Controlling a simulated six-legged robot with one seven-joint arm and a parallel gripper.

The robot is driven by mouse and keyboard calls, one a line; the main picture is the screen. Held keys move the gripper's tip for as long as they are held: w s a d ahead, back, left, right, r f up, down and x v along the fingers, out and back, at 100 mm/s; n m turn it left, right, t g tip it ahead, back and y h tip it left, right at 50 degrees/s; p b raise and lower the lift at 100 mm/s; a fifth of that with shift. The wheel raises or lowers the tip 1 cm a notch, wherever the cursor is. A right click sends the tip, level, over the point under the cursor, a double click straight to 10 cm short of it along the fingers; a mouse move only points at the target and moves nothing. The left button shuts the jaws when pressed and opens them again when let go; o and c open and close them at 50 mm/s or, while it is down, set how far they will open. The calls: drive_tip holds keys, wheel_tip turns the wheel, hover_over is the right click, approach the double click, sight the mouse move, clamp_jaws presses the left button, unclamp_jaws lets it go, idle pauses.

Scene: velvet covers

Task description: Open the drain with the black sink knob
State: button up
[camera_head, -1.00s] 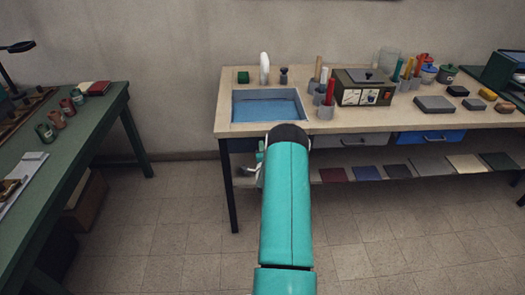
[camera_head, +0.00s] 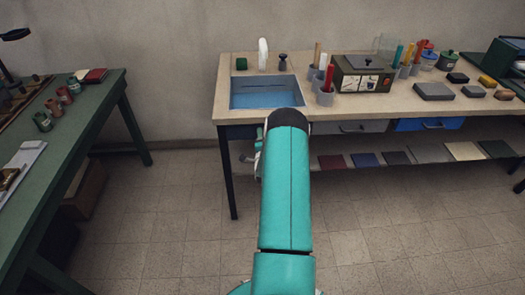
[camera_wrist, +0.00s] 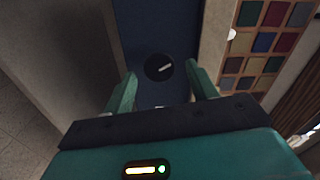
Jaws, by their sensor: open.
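A round black knob with a white pointer line (camera_wrist: 158,67) sits on a dark blue panel in the wrist view. My gripper (camera_wrist: 161,70) is open, its two teal fingers spread on either side of the knob in that picture. I cannot tell the remaining distance, and no contact shows. The head view shows the sink (camera_head: 232,97) holding blue water, set into the left end of the workbench, with a white faucet (camera_head: 263,54) behind it. In that view my arm hides most of the gripper and the knob, near the front edge below the sink.
The workbench (camera_head: 400,113) carries a dark box (camera_head: 361,76), cups of tools and grey blocks to the right. Below are drawers and a shelf of coloured sheets. A green table (camera_head: 88,122) stands at the left.

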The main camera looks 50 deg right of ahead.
drive_tip(key=v, duration=1.2)
drive_tip(key=shift+s+a, duration=0.2)
drive_tip(key=shift+w, duration=0.1)
drive_tip(key=w+a+r+n+y, duration=0.6)
drive_tip(key=w+a+r+n, duration=0.55)
drive_tip(key=r, duration=0.55)
drive_tip(key=s+a+r+n+g+y, duration=0.1)
drive_tip(key=a+r+n+y, duration=0.1)
drive_tip(key=a+r, duration=0.45)
drive_tip(key=a+r+n+g+y, duration=0.1)
drive_tip(key=a+r+n+y, duration=0.15)
drive_tip(key=a, duration=0.75)
drive_tip(key=s+a+r+n+g+y, duration=0.1)
drive_tip(key=s+a+r+n, duration=0.3)
drive_tip(key=s+a, duration=0.5)
drive_tip(key=s+a+r+n+g+y, duration=0.2)
drive_tip(key=s+a+r+n+g, duration=0.1)
drive_tip(key=s+a, duration=0.7)
drive_tip(key=s+r+n, duration=0.1)
drive_tip(key=s+n, duration=0.1)
drive_tip(key=s, duration=0.2)
drive_tip(key=shift+a+r+n, duration=0.15)
drive_tip(key=shift+n, duration=0.15)
